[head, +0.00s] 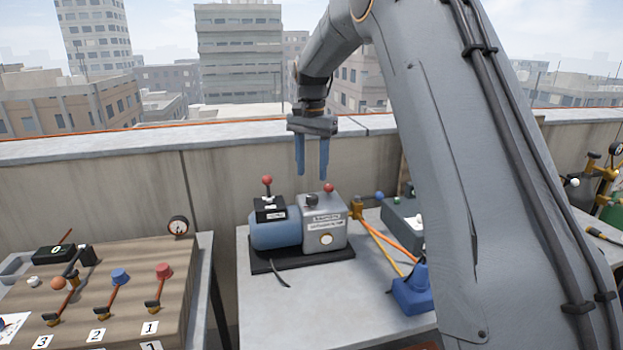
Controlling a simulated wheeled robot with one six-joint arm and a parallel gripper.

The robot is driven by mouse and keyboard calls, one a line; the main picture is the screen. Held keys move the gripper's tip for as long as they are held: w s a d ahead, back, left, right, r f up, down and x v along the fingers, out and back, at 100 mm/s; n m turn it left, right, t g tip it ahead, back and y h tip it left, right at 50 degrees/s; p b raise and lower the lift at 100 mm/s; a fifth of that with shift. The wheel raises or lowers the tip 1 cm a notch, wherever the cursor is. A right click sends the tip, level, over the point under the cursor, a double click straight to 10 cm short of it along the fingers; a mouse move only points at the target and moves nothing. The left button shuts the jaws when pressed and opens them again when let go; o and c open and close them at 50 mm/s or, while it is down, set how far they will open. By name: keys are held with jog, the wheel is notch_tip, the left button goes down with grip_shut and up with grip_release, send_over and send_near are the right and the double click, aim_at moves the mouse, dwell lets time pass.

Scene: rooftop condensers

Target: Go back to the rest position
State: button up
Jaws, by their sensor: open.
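My gripper (312,160) hangs fingers-down above a blue and grey pump (275,232) on the middle table. Its two blue fingers are apart with nothing between them. The fingertips are just above or behind the pump's top, close to a red-tipped lever; I cannot tell the exact gap. My arm reaches in from the right and hides part of the table's right side.
On the left, a wooden panel (185,262) carries several numbered levers and a gauge (178,227). Right of the pump are orange and yellow hoses (378,240), a blue tool (410,292) and a grey box (400,222). A parapet wall (215,180) runs behind.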

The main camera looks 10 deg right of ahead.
jog(key=shift+s, duration=0.15)
jog(key=s+f+n, duration=0.3)
jog(key=s+f, duration=0.1)
jog(key=s, duration=0.7)
jog(key=s+f+n, duration=0.3)
jog(key=s+f, duration=0.2)
jog(key=s, duration=0.7)
jog(key=s+f+n+t, duration=0.1)
jog(key=s+f, duration=0.3)
jog(key=s, duration=0.7)
jog(key=shift+s+f+n, duration=0.2)
jog(key=shift+f+n, duration=0.1)
jog(key=shift+n, duration=0.6)
